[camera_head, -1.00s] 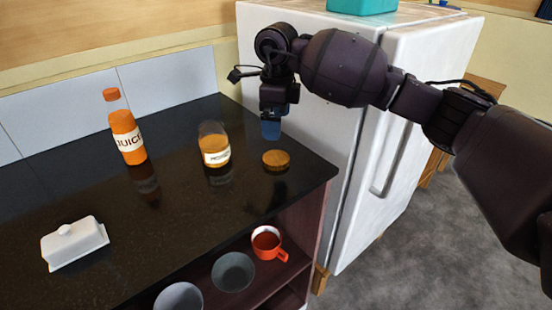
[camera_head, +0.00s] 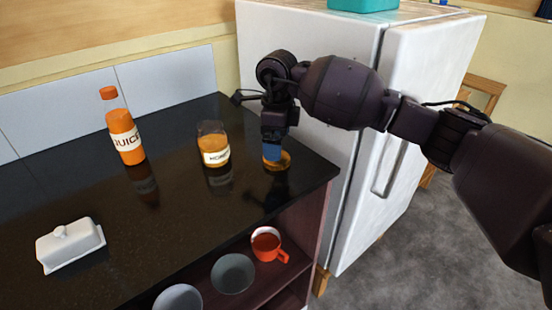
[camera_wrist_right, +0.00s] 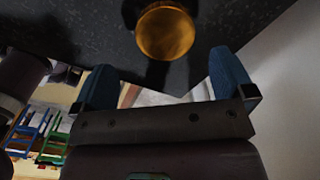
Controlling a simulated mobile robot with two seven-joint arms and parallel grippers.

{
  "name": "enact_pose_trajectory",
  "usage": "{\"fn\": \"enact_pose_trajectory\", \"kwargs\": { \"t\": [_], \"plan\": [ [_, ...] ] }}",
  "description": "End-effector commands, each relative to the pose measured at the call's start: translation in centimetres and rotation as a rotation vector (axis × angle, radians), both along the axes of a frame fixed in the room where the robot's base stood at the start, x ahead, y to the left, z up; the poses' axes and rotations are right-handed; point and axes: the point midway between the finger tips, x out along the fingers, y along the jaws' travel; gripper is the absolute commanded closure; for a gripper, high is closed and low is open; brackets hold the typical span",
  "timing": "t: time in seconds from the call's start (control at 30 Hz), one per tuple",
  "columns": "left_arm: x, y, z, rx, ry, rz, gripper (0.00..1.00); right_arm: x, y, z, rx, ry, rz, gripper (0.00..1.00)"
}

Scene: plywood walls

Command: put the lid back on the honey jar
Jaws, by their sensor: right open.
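The honey jar (camera_head: 214,146) stands upright and uncovered on the dark counter, a pale label on its front. Its round wooden-coloured lid (camera_head: 283,163) lies flat on the counter to the right of the jar, near the right edge. My right gripper (camera_head: 272,152) points down just over the lid and partly hides it. In the right wrist view the lid (camera_wrist_right: 165,32) shows beyond the two blue fingertips of the right gripper (camera_wrist_right: 165,80), which are wide apart with nothing between them. My left gripper is in neither view.
An orange juice bottle (camera_head: 124,130) stands left of the jar, and a white butter dish (camera_head: 70,246) is at the front left. Below the counter, a shelf holds a red mug (camera_head: 266,247) and grey bowls (camera_head: 232,274). A white fridge (camera_head: 345,100) stands close on the right.

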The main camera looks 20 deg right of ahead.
Motion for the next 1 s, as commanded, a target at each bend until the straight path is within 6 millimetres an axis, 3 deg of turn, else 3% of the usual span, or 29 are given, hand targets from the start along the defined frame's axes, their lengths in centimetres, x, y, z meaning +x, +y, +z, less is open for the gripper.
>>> {"fn": "enact_pose_trajectory", "kwargs": {
  "t": [0.27, 0.7, 1.0],
  "plan": [
    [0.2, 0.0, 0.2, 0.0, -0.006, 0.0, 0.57, 0.0, 0.0, -0.2, 0.0, 0.0, 0.0, 0.0],
    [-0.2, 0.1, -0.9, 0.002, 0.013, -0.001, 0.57, 0.5, -0.5, -5.2, 0.0, 0.002, -0.001, 0.0],
    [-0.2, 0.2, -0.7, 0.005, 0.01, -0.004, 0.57, 0.5, -0.5, -5.0, 0.0, -0.001, 0.0, 0.0]
  ]
}}
